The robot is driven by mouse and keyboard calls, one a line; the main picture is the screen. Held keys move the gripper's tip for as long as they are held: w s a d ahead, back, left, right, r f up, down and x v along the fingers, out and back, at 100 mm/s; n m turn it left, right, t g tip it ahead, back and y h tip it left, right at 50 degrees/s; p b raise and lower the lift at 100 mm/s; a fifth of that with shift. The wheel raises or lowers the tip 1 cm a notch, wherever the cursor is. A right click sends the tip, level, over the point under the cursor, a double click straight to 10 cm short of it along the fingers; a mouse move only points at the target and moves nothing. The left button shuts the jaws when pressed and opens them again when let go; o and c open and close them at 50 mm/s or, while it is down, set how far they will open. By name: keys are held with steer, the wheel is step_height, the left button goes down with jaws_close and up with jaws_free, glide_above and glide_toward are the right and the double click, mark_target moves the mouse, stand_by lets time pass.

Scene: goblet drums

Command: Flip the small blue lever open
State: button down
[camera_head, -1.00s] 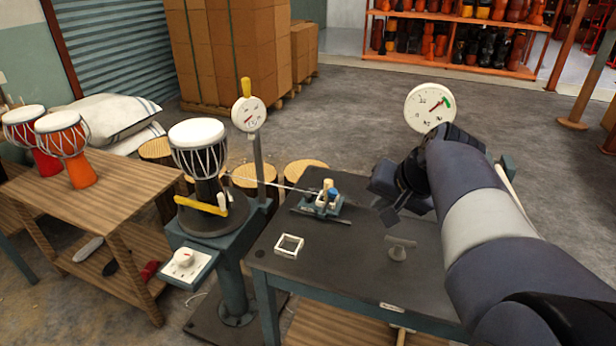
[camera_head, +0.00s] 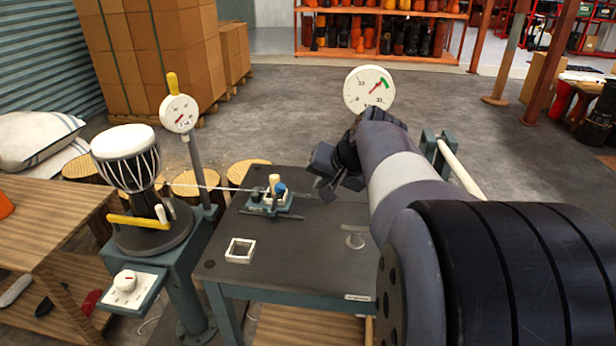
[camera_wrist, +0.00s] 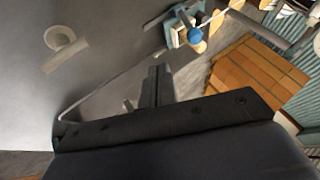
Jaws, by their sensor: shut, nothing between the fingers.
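The small blue-capped lever (camera_head: 281,188) is on a teal clamp device (camera_head: 268,206) on the dark table. A tan-topped upright peg (camera_head: 273,181) stands beside it. My gripper (camera_head: 327,193) is to the right of the device in the head view, apart from the lever. In the wrist view, the closed fingers (camera_wrist: 157,75) are empty, with the blue knob above and right of them. Whether the lever is open or closed cannot be told.
A white square frame (camera_head: 240,250) and a pale round-based stand (camera_head: 355,238) are on the dark table (camera_head: 290,262). A thin cord runs from the device toward the drum stand post at left. A goblet drum (camera_head: 128,165) stands there. A dial gauge (camera_head: 369,90) is behind my arm.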

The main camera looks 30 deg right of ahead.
mark_target(276, 199)
steer(key=b+x, duration=0.1)
steer(key=x, duration=0.6)
steer(key=shift+w+a+f, duration=0.1)
steer(key=shift+w+f, duration=0.05)
steer(key=shift+f, duration=0.25)
steer(key=w+a, duration=0.1)
steer(key=w+a+r, duration=0.1)
steer(key=shift+w+a, duration=0.2)
steer(key=shift+a, duration=0.2)
steer(key=shift+r+p, duration=0.2)
steer(key=shift+p, duration=0.2)
